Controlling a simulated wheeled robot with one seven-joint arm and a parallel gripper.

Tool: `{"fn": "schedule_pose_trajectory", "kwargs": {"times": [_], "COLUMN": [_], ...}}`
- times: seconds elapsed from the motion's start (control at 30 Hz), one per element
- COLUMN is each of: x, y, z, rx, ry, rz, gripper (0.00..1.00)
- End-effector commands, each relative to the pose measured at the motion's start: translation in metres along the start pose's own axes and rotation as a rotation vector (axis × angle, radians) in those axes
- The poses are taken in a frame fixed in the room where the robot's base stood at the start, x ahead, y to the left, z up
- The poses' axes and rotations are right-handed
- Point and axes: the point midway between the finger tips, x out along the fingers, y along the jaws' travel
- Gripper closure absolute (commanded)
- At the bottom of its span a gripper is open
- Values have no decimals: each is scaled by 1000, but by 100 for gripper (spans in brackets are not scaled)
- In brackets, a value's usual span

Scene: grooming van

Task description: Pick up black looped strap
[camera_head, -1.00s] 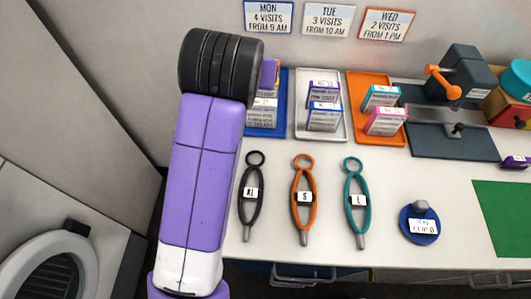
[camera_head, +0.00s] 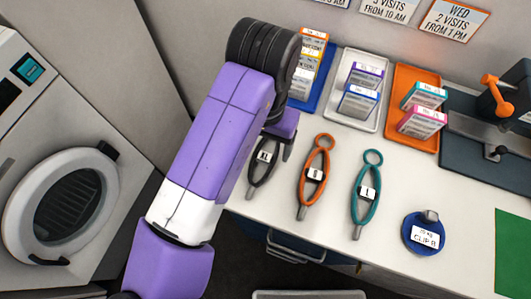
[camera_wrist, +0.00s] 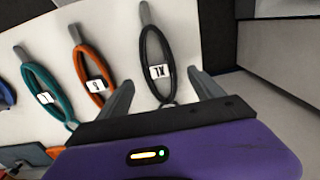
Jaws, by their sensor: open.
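The black looped strap (camera_head: 262,168) with a white XL tag lies on the white counter (camera_head: 335,240), left of the orange and teal straps; my arm hides its ring end in the head view. In the wrist view the black strap (camera_wrist: 155,55) lies with its tip up and its ring near my gripper's body. My gripper (camera_wrist: 163,88) is open and empty, with one finger on each side of the strap's lower part. In the head view my gripper (camera_head: 275,145) is over the strap's upper end. I cannot tell its height above the counter.
An orange strap (camera_head: 302,190) tagged S lies close beside, then a teal strap (camera_head: 355,205) tagged L. Blue, white and orange trays (camera_head: 400,132) with boxes stand behind. A washer-like machine (camera_head: 60,215) is at left.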

Motion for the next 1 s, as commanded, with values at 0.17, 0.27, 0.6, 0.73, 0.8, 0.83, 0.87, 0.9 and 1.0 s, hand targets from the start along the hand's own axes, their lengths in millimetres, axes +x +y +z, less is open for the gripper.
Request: {"fn": "schedule_pose_trajectory", "kwargs": {"times": [0.17, 0.27, 0.6, 0.73, 0.8, 0.83, 0.87, 0.9, 1.0], "x": [26, 35, 38, 38, 38, 38, 38, 38, 38], "y": [0, 0, 0, 0, 1, 1, 1, 0, 0], "z": [0, 0, -1, -1, -1, -1, -1, -1, -1], "rx": [-2, -2, -1, -1, -1, -1, -1, -1, -1], "ry": [-3, -1, 0, 0, 0, 0, 0, 0, 0], "rz": [1, 1, 0, 0, 0, 0, 0, 0, 0], "gripper": [24, 24, 35, 61, 75, 81, 86, 94, 95]}}
